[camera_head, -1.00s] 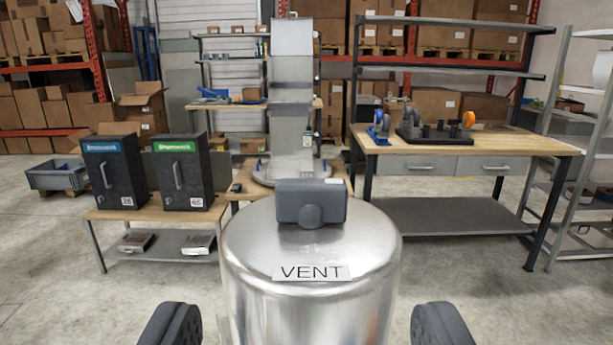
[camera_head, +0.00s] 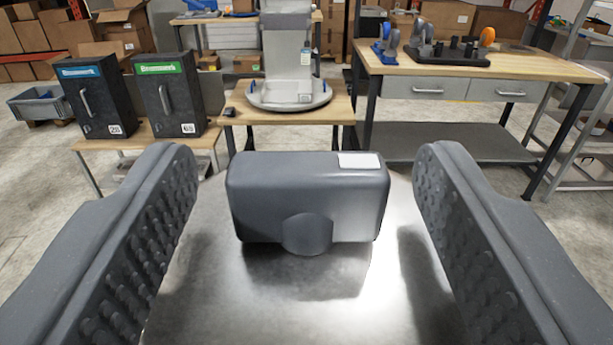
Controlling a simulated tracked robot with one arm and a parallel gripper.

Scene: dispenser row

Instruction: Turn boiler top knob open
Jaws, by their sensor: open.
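The boiler (camera_head: 285,300) is a shiny metal cylinder, and its top fills the lower middle of the view. Its top knob (camera_head: 307,200) is a dark grey block with a rounded hub at the front and a small white label on its upper right. The knob lies crosswise, its long side running left to right. My gripper (camera_head: 308,165) is open, with one studded finger on each side of the knob. There is a gap between each finger and the knob's ends, and neither finger appears to touch it. The VENT label is out of view.
Behind the boiler, a small table (camera_head: 240,108) bears a grey column on a round base (camera_head: 290,92). Two dark boxes (camera_head: 168,95) with handles stand on a low table at left. A workbench (camera_head: 470,70) with drawers stands at right.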

